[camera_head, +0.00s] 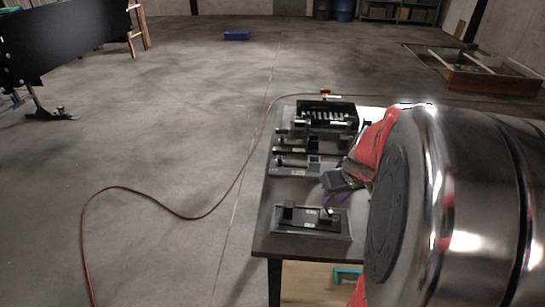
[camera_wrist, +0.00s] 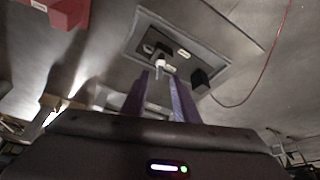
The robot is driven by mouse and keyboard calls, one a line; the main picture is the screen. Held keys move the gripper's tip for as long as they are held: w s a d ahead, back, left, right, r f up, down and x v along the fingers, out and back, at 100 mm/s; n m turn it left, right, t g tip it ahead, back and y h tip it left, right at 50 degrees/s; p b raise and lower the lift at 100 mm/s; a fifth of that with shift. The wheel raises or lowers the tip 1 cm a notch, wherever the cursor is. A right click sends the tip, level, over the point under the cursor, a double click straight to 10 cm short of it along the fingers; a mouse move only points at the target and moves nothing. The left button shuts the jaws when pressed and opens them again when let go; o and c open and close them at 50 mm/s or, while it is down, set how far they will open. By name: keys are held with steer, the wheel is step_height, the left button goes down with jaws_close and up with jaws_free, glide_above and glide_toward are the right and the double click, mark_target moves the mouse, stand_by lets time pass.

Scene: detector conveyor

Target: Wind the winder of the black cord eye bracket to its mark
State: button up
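A grey tray-like fixture (camera_head: 340,236) lies at the near end of the table. It carries a dark base plate with two black blocks, and I take the black one (camera_head: 288,212) for part of the cord eye bracket, though this is unsure. In the wrist view the fixture (camera_wrist: 222,45) shows a black block (camera_wrist: 200,79) and a small pale knob, probably the winder (camera_wrist: 160,64). My gripper (camera_wrist: 159,73) has its purple fingers apart, with the knob between or just beyond their tips. Contact with it cannot be seen. The mark cannot be made out.
Behind the fixture are more devices (camera_head: 297,163) and a black box with pale pieces (camera_head: 326,114) on the table (camera_head: 262,222). A red cable (camera_head: 190,217) runs over the floor.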

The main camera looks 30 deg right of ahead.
mark_target(329, 208)
steer(key=shift+x, duration=2.6)
jaws_close()
steer(key=shift+a, duration=0.1)
